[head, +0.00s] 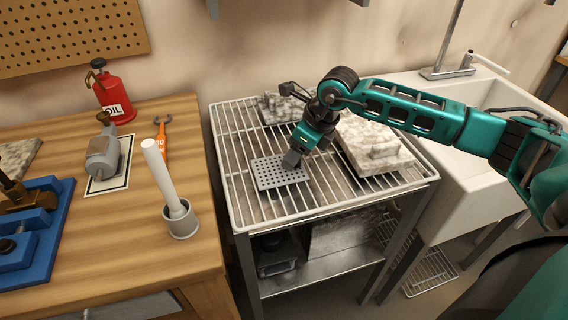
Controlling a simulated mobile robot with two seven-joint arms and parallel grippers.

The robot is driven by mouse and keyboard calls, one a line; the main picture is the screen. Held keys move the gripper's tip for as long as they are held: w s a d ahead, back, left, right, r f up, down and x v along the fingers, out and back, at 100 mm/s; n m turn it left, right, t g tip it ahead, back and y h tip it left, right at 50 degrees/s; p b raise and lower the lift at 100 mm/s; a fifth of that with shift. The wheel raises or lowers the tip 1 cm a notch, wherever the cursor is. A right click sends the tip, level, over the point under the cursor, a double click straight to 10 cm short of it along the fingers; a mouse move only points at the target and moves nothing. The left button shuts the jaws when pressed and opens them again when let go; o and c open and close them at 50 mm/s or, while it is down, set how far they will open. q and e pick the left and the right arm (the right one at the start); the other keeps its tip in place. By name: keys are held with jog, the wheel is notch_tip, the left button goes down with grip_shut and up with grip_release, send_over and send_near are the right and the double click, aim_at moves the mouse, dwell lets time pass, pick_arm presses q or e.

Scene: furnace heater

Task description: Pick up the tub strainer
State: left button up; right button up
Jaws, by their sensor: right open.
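A flat grey square plate with rows of holes (275,172), which looks like the tub strainer, lies on the white wire rack (235,190). My right gripper (293,160) reaches in from the right and points down at the plate's right side. Its fingers are open and cover a small part of the plate's right edge. I cannot tell whether they touch the plate. My left gripper is not in view.
Pale stone-like blocks (372,143) sit on the rack right of and behind the gripper. A white sink (435,165) stands to the right. A wooden bench (120,230) on the left holds a mortar with pestle (181,220), a red oil can (114,98) and a blue vise (35,240).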

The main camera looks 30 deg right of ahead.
jog(key=shift+c, duration=0.2)
grip_shut()
jog(key=shift+r, duration=0.1)
